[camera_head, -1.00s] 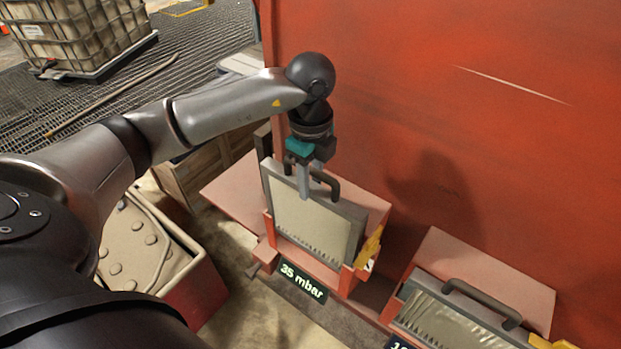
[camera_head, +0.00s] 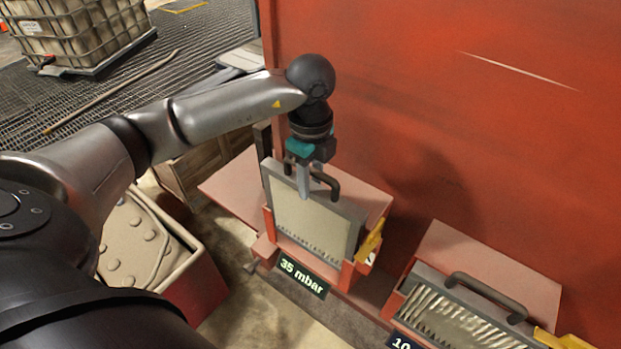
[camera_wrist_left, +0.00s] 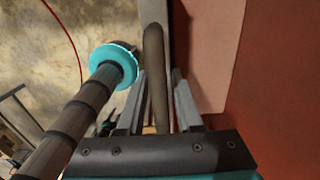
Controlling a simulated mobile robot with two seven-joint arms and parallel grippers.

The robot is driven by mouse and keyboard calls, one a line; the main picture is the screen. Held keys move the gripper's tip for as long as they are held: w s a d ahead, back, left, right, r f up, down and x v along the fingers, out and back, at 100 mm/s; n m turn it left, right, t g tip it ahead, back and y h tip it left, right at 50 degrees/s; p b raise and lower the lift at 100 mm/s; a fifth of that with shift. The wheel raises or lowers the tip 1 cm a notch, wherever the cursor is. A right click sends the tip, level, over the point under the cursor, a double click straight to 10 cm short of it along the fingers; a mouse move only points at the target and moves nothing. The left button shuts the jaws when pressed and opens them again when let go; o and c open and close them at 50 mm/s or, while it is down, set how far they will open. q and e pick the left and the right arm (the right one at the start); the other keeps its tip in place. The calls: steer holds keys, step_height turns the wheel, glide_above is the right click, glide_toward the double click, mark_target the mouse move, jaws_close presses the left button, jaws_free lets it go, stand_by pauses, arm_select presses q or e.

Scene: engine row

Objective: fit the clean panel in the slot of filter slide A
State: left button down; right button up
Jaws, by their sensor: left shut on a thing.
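The clean panel (camera_head: 312,219), a pale pleated sheet in a grey frame with a dark handle (camera_head: 325,184) on top, stands upright, partly in the red filter slide (camera_head: 350,285) labelled "35 mbar". Its upper part shows above the slide's front. My left gripper (camera_head: 304,190) is above it, shut on the handle. In the left wrist view, the handle (camera_wrist_left: 153,75) runs between the fingers. The panel's lower edge and the inside of the slot are hidden. My right gripper is not in view.
A second slide (camera_head: 470,310) with a pleated panel and dark handle is at lower right, its label cut off. Yellow levers (camera_head: 370,240) are at the slides' right sides. A red wall (camera_head: 450,120) stands close behind. A bin (camera_head: 200,270) with a pale lumpy thing is at left.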

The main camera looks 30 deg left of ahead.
arm_select(q)
steer(key=shift+f+b, duration=1.75)
steer(key=shift+f, duration=0.75)
steer(key=shift+c, duration=2.4)
jaws_free()
step_height(320, 180, up, 21)
steer(key=p, duration=1.5)
steer(key=shift+s+r+p, duration=0.2)
steer(key=shift+s+p, duration=0.1)
steer(key=shift+s, duration=0.1)
steer(key=shift+w, duration=0.15)
